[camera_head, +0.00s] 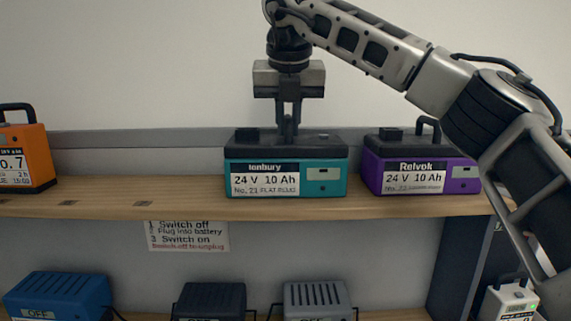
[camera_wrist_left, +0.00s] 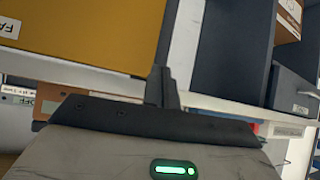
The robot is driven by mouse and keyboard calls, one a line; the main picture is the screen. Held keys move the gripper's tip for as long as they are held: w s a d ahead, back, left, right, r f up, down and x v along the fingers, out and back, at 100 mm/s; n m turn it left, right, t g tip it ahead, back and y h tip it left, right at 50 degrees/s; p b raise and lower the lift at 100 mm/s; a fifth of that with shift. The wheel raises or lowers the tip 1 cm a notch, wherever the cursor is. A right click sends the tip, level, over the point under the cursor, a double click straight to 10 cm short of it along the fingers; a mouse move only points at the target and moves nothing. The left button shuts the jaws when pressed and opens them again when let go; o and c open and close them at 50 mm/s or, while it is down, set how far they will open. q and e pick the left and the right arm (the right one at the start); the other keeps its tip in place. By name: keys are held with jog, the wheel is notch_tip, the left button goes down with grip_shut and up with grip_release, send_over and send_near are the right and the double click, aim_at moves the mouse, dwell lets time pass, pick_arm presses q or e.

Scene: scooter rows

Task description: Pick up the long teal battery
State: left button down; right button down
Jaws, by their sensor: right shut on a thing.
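The long teal battery (camera_head: 285,178) is on the upper wooden shelf, upright, with a black top and a label reading "tenbury 24 V 10 Ah". My right gripper (camera_head: 289,135) points down over its middle and is shut on its handle, which the fingers largely hide. The battery looks level and at shelf height; I cannot tell whether its base is clear of the board. My left gripper (camera_wrist_left: 163,88) shows only in the left wrist view, with its fingers together and nothing visible between them.
A purple battery (camera_head: 420,172) stands close to the right of the teal one. An orange battery (camera_head: 22,158) is at the far left, with free shelf (camera_head: 140,193) between. Below are a blue unit (camera_head: 58,296), dark and grey units, and a white battery (camera_head: 510,303).

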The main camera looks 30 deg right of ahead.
jog(key=shift+r, duration=0.2)
